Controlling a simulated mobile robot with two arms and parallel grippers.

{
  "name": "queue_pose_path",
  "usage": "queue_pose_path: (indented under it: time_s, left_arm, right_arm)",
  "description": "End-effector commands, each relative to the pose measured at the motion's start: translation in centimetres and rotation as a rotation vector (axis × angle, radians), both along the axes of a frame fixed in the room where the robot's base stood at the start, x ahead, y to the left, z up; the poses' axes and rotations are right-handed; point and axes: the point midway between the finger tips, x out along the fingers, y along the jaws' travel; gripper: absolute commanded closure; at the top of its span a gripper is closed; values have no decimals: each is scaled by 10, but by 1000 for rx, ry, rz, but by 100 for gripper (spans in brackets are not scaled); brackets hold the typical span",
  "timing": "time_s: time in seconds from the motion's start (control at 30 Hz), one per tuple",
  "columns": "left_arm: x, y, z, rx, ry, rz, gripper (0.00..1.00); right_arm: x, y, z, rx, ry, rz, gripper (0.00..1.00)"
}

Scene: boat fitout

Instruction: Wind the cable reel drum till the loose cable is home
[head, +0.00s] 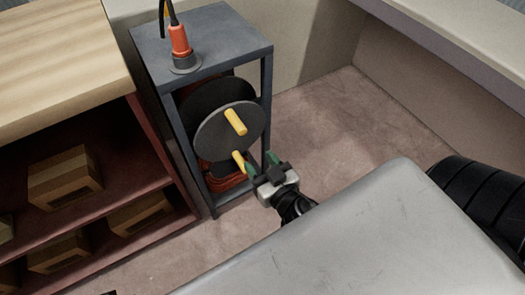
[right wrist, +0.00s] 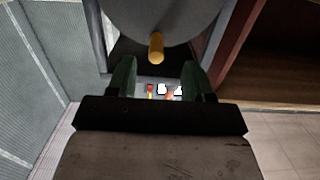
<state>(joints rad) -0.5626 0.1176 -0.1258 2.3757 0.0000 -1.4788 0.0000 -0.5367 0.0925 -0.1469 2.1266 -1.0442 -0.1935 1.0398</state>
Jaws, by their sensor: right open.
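The cable reel drum (head: 212,135) is a dark grey disc inside a grey stand (head: 262,92). One yellow peg (head: 236,122) sticks out near the middle of its face, and a second yellow peg (head: 239,161) is at its lower edge. Orange-red cable (head: 228,183) shows at the foot of the drum, partly hidden. My right gripper (head: 260,162) is open just right of the lower peg; I cannot tell whether they touch. In the right wrist view, a yellow peg (right wrist: 156,48) on the disc (right wrist: 165,20) sits above the gap between the open fingers (right wrist: 157,78).
An orange plug (head: 180,40) with a black cable stands on top of the stand. A wooden-topped shelf unit (head: 60,40) with several boxes (head: 64,180) is at the left. A light grey surface (head: 350,240) fills the foreground. Carpet (head: 330,125) is clear right of the stand.

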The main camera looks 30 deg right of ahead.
Motion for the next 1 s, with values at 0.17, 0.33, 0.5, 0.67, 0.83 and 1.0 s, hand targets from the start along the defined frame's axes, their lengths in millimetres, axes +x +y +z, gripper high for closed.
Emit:
queue_pose_path:
  time_s: [0.17,0.33,0.5,0.67,0.83,1.0]
  left_arm:
    - [-8,1,16,-1,-13,1,100]
    - [-9,2,23,1,-7,2,100]
    - [-12,2,29,4,7,3,100]
    - [-12,3,32,5,16,3,100]
    - [-11,3,32,6,19,3,100]
    - [-9,2,29,5,16,2,100]
  right_arm:
    - [-3,-2,24,13,-81,-6,49]
    - [4,-2,29,15,-88,-5,49]
    - [20,-2,30,14,-88,-5,49]
    - [36,-2,29,13,-87,-5,49]
    - [53,-2,29,13,-87,-5,49]
    - [70,-2,29,16,-87,-6,49]
